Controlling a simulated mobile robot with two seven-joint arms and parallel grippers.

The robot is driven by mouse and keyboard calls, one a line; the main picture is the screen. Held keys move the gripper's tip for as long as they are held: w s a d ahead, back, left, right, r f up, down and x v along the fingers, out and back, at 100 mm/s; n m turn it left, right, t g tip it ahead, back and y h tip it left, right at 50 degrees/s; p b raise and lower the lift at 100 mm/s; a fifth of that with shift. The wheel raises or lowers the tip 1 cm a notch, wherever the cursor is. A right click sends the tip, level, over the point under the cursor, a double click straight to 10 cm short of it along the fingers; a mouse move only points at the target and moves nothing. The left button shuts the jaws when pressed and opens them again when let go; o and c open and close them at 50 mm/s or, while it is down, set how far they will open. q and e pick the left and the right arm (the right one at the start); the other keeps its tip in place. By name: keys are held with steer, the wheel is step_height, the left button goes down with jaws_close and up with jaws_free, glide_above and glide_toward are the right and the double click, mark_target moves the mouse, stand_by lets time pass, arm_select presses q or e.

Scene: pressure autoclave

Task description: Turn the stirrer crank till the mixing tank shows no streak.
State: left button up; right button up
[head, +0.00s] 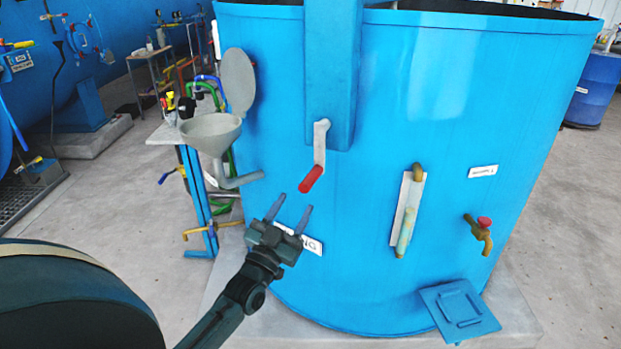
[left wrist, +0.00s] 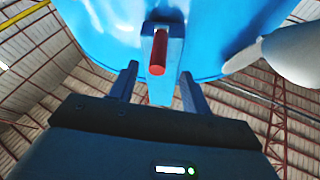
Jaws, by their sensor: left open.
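The mixing tank (head: 375,200) is a large blue drum in the middle of the head view. Its stirrer crank (head: 321,144) is a grey arm on a blue column, with a red handle (head: 311,179) hanging down to the lower left. My left gripper (head: 290,208) is open and empty, a little below and left of the red handle, apart from it. In the left wrist view the red handle (left wrist: 158,52) shows above and between the two open fingers (left wrist: 158,85). The tank's inside is hidden, so no streak can be judged there. My right gripper is not in view.
A grey funnel with an open lid (head: 212,131) sticks out left of the crank. A sight gauge (head: 407,212), a tap with a red knob (head: 481,232) and a blue hatch (head: 460,310) are at right. A small table with pipes stands at left.

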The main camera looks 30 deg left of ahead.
mark_target(317, 167)
arm_select(q)
steer(key=p+x, duration=0.1)
steer(key=x, duration=0.8)
steer(key=shift+d, duration=0.1)
steer(key=shift+c, duration=0.6)
jaws_close()
